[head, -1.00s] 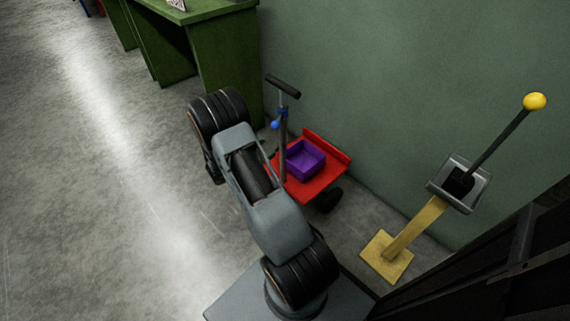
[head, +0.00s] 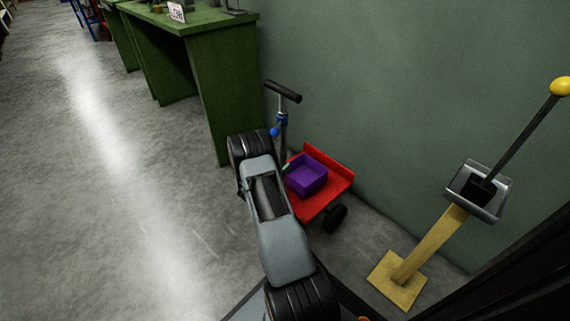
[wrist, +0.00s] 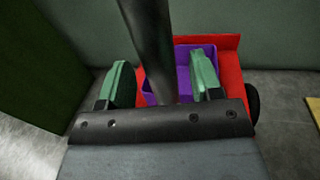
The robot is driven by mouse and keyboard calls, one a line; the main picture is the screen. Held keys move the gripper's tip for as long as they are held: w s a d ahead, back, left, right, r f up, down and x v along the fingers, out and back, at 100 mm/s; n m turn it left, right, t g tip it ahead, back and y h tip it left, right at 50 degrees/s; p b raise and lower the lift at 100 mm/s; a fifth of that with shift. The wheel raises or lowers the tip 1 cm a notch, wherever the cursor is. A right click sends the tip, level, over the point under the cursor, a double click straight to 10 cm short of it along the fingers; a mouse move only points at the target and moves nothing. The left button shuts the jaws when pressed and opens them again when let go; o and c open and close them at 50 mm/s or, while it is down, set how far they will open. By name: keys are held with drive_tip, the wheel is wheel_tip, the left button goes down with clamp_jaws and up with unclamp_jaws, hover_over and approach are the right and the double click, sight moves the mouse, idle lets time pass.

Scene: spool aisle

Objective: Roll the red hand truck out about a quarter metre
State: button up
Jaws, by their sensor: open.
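The red hand truck (head: 333,193) stands on the floor against the green wall, with a purple bin (head: 306,177) on its bed. Its upright post ends in a black T-handle (head: 283,91), with a blue knob just below. My arm hides the lower post and the bed's left part in the head view. My gripper (wrist: 162,70) is open. The purple bin (wrist: 184,60) and red bed (wrist: 231,65) show behind the fingers.
A green workbench (head: 222,85) stands along the wall to the left of the truck. A yellow-based lever stand (head: 430,243) with a yellow knob is on the right. Open concrete floor (head: 110,220) lies to the left.

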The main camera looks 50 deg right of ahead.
drive_tip(key=shift+w+d+b, duration=0.2)
drive_tip(key=shift+d+b, duration=0.25)
drive_tip(key=shift+d, duration=1.35)
drive_tip(key=shift+c, duration=0.4)
clamp_jaws()
